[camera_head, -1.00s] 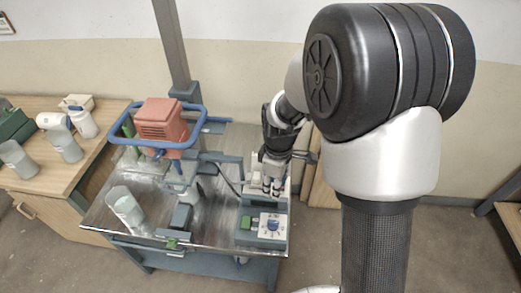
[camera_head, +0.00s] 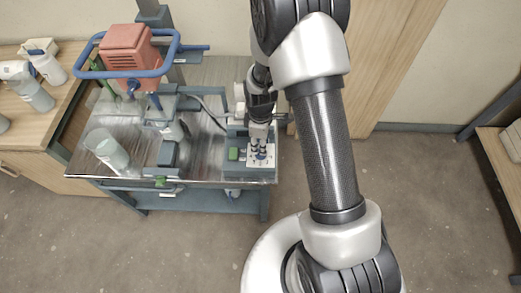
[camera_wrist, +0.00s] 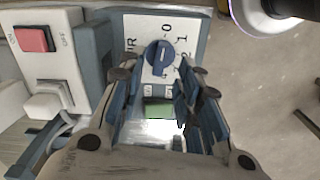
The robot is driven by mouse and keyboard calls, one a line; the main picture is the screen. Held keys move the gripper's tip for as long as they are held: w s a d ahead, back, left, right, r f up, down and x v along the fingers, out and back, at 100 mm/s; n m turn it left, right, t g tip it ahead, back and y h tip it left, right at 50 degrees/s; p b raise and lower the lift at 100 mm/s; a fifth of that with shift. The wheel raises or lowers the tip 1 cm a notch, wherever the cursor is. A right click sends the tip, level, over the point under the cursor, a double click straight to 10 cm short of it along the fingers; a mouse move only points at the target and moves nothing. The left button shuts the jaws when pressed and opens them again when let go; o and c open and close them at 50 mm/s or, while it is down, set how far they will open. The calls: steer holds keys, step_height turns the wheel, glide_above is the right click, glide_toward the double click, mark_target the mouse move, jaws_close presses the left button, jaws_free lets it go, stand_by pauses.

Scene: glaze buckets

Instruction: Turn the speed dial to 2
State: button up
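The speed dial (camera_wrist: 159,57) is a round blue knob on a white plate (camera_wrist: 184,25) printed with 0, 1 and 2 on its right side. Its pointer setting is hard to read. My gripper (camera_wrist: 160,76) is open, its dark fingertips apart on the left and right, with the dial showing between and just beyond them. I cannot tell whether either finger touches the knob. In the head view my gripper (camera_head: 258,147) points down over the dial plate (camera_head: 269,162) at the table's front right, and covers part of it.
A green button (camera_wrist: 158,108) shows between the fingers. A red ON/OFF switch (camera_wrist: 33,39) sits on a white box at left. A mixer with an orange-red motor (camera_head: 125,42) and blue handle frame (camera_head: 85,70) stands left. A pale bucket (camera_head: 106,150) stands front left on the metal tabletop (camera_head: 205,160).

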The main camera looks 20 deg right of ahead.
steer(key=shift+f+b, duration=0.4)
steer(key=shift+f, duration=1.4)
steer(key=shift+c, duration=0.4)
jaws_close()
